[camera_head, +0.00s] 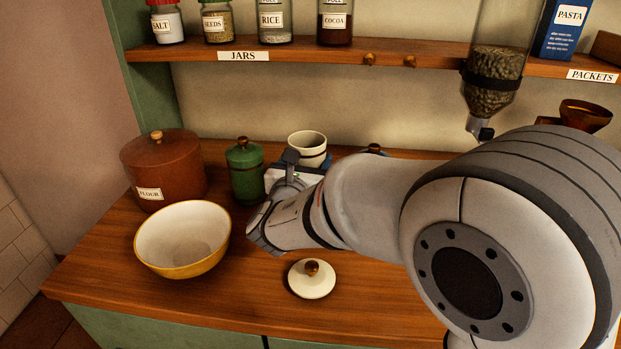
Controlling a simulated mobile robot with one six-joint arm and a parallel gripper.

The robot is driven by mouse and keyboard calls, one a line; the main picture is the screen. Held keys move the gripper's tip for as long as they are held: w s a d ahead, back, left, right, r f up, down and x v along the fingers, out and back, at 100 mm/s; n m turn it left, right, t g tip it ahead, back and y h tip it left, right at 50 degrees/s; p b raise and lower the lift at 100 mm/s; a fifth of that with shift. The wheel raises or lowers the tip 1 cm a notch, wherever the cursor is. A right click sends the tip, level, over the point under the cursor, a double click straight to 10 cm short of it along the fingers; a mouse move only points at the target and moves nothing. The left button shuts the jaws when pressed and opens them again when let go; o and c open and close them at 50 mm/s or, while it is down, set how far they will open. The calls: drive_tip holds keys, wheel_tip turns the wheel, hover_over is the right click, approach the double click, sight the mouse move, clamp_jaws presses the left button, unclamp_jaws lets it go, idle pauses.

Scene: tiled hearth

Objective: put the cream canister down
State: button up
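The cream canister (308,146) is open-topped, with a dark band lower down, and stands out behind my wrist at the back of the counter. Its base is hidden by my arm, so I cannot tell whether it rests on the counter. My gripper (292,160) is at the canister's near left side, with a dark finger part showing beside it. The rest of the fingers are hidden, so I cannot see whether they are closed on it. A cream lid (312,284) with a wooden knob lies on the counter in front of my arm.
A green canister (245,172) stands just left of my gripper, with a brown flour crock (164,176) further left. A yellow bowl (182,240) sits at front left. A jar shelf (320,52) runs above. Counter around the lid (255,300) is clear.

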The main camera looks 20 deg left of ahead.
drive_tip(key=shift+f+b, duration=0.35)
drive_tip(key=shift+f, duration=1.45)
drive_tip(key=shift+f, duration=0.25)
drive_tip(key=o, duration=1.3)
drive_tip(key=shift+c, duration=0.2)
drive_tip(key=shift+r, duration=0.25)
drive_tip(key=s, duration=0.4)
drive_tip(key=s+d, duration=0.1)
drive_tip(key=s, duration=0.3)
drive_tip(key=s+d, duration=0.1)
drive_tip(key=s, duration=0.3)
drive_tip(key=shift+d+p, duration=0.15)
drive_tip(key=shift+p, duration=0.15)
